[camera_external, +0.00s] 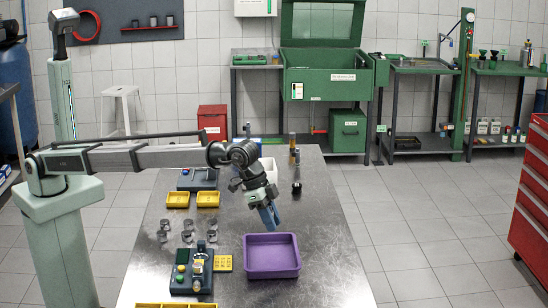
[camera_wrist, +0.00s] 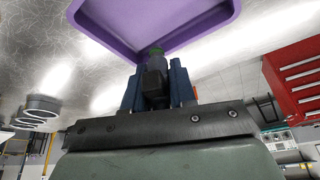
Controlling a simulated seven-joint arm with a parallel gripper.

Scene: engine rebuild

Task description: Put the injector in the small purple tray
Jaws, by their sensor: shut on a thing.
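The small purple tray (camera_external: 272,273) stands on the metal table, right of the middle, and looks empty. In the wrist view its purple wall (camera_wrist: 172,42) shows at the top, beyond my fingertips. My gripper (camera_external: 270,218) hangs above the table near the tray's far edge, pointing down. In the wrist view my gripper (camera_wrist: 158,90) has its blue fingers shut on the injector (camera_wrist: 155,72), a dark body with a green end. The injector is apart from the tray in that view. In the external view the injector is hidden or too small to make out.
Left of the tray are a dark fixture with parts (camera_external: 192,272), a small yellow block (camera_external: 223,263) and several metal rings (camera_external: 186,236). Yellow bins (camera_external: 208,200) and a white bin (camera_external: 268,170) lie farther back. Bare table (camera_external: 328,240) extends right of the tray.

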